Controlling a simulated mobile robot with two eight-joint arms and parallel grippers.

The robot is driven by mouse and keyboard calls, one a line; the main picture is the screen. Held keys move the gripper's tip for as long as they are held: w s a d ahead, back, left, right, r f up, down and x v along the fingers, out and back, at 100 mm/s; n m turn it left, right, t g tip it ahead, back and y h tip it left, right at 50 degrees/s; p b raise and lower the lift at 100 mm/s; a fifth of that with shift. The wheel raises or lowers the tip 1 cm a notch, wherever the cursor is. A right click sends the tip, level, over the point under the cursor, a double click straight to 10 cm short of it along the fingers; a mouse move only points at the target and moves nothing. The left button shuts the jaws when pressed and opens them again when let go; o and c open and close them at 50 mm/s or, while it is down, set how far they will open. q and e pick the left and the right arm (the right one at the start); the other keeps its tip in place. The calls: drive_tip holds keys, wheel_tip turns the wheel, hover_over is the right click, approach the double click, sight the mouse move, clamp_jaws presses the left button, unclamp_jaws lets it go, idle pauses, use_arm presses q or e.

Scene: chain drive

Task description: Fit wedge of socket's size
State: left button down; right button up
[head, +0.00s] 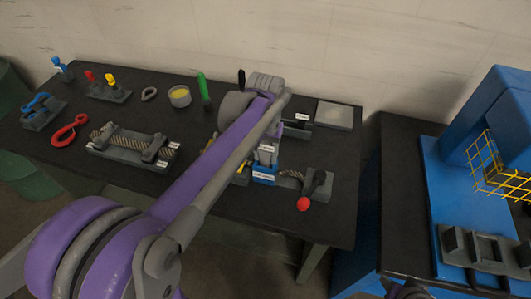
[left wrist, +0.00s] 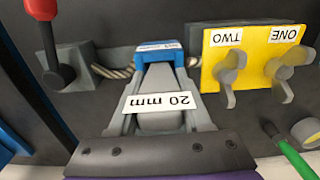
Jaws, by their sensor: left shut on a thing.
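My left gripper (left wrist: 159,78) is shut on a grey tapered wedge (left wrist: 158,88) whose white label reads 20 mm, upside down in the left wrist view. The wedge's far end is close to a blue-topped socket (left wrist: 158,47), with rope (left wrist: 117,71) emerging beside it. I cannot tell whether the wedge is seated in it or only touching. In the head view the blue socket (head: 263,171) lies just below the gripper (head: 268,138), which my purple arm partly hides.
A red-knobbed lever (head: 304,203) stands on a grey block right of the socket. A yellow board (left wrist: 256,57) marked ONE and TWO holds two grey pieces. A green handle (head: 203,86), a round tin (head: 179,97) and a red hook (head: 69,131) are left. A blue machine (head: 505,115) stands right.

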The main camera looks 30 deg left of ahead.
use_arm(q)
drive_tip(key=shift+f, duration=0.5)
drive_tip(key=shift+c, duration=1.3)
unclamp_jaws()
wheel_tip(320, 180, up, 11)
drive_tip(key=shift+f, duration=0.1)
drive_tip(key=s+d+f+m+t, duration=0.1)
drive_tip(key=s+d+f+t, duration=0.1)
drive_tip(key=s+f, duration=0.3)
drive_tip(key=s+d+f+t, duration=0.1)
drive_tip(key=s+d+f, duration=0.1)
drive_tip(key=s+f, duration=0.3)
drive_tip(key=s+d+f+m+t, duration=0.1)
drive_tip(key=s+d+f+t, duration=0.1)
drive_tip(key=s+f, duration=0.3)
drive_tip(key=shift+d+m+t, duration=0.3)
drive_tip(key=shift+d, duration=0.15)
